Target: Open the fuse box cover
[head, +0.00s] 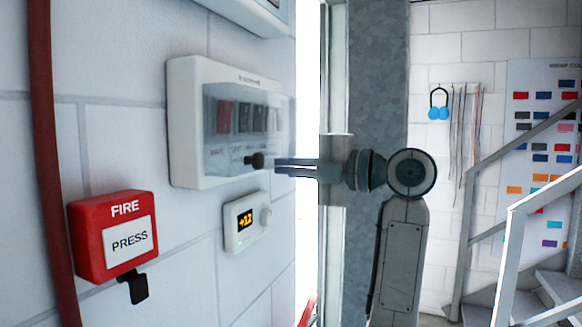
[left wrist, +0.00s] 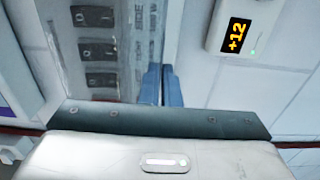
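The white fuse box (head: 185,125) is on the left wall in the head view. Its clear cover (head: 240,95) looks closed over a row of switches, which also show through the cover in the left wrist view (left wrist: 98,50). A dark round knob (head: 258,160) sticks out at the cover's lower part. My left gripper (head: 277,166) points at the box with its fingertips just right of the knob, seemingly apart from it. Its blue-grey fingers (left wrist: 162,85) lie close together in the left wrist view, with nothing seen between them. My right gripper is not in view.
A thermostat reading +12 (head: 246,221) is below the fuse box; it also shows in the left wrist view (left wrist: 238,30). A red fire button (head: 112,235) and red pipe (head: 48,150) are at left. A stair railing (head: 515,225) stands at far right.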

